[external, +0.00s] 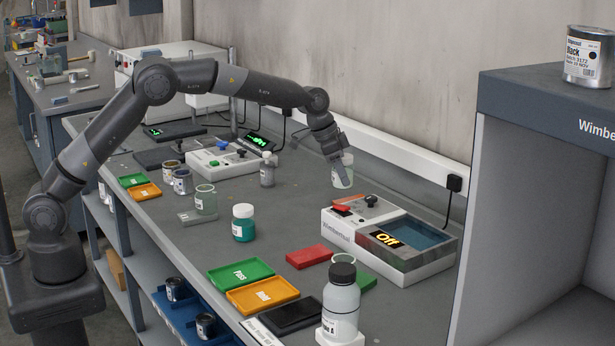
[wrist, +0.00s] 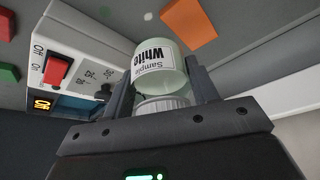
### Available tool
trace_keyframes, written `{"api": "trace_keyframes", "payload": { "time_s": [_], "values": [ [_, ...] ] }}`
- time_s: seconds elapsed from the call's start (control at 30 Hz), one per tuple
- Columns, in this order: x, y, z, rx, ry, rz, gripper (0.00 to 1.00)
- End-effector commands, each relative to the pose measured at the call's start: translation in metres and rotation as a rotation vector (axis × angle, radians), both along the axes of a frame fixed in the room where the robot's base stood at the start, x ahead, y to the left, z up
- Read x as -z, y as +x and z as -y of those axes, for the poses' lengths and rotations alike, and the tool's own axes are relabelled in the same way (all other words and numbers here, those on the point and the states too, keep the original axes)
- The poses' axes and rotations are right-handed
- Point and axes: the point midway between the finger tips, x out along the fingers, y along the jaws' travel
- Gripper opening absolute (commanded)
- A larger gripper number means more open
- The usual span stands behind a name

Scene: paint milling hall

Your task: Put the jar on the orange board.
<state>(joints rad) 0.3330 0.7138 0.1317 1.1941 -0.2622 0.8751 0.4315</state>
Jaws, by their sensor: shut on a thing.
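My gripper (external: 338,165) is shut on a pale green jar (external: 342,178) with a white label, at the back of the bench near the wall. In the wrist view the jar (wrist: 160,62) sits between my fingers (wrist: 160,95), its ribbed white cap toward my palm and its label reading "Sample White". I cannot tell whether its base touches the bench. A plain orange board (wrist: 188,24) lies beyond the jar in the wrist view. The external view shows an orange tray (external: 262,307) at the front and a smaller orange one (external: 146,192) at left; I cannot match them to the board.
A white device (external: 345,236) with an "Off" display stands right of the jar. A teal jar (external: 243,229), grey bottle (external: 267,176) and clear beaker (external: 205,206) stand left. Bare bench lies between.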

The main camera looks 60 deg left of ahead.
Motion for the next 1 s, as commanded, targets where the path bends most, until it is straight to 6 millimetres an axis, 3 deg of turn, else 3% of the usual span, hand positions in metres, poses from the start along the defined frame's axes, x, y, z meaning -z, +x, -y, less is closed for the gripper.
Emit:
{"api": "trace_keyframes", "payload": {
  "time_s": [0.1, 0.3, 0.63, 1.0],
  "values": [
    [0.015, 0.017, -0.018, -0.003, 0.000, 0.000, 0.27],
    [0.025, 0.029, -0.030, 0.000, 0.000, 0.000, 0.27],
    [0.063, 0.029, -0.030, 0.000, 0.001, -0.002, 0.27],
    [0.067, 0.029, -0.030, 0.000, 0.000, 0.000, 0.27]
  ]
}}
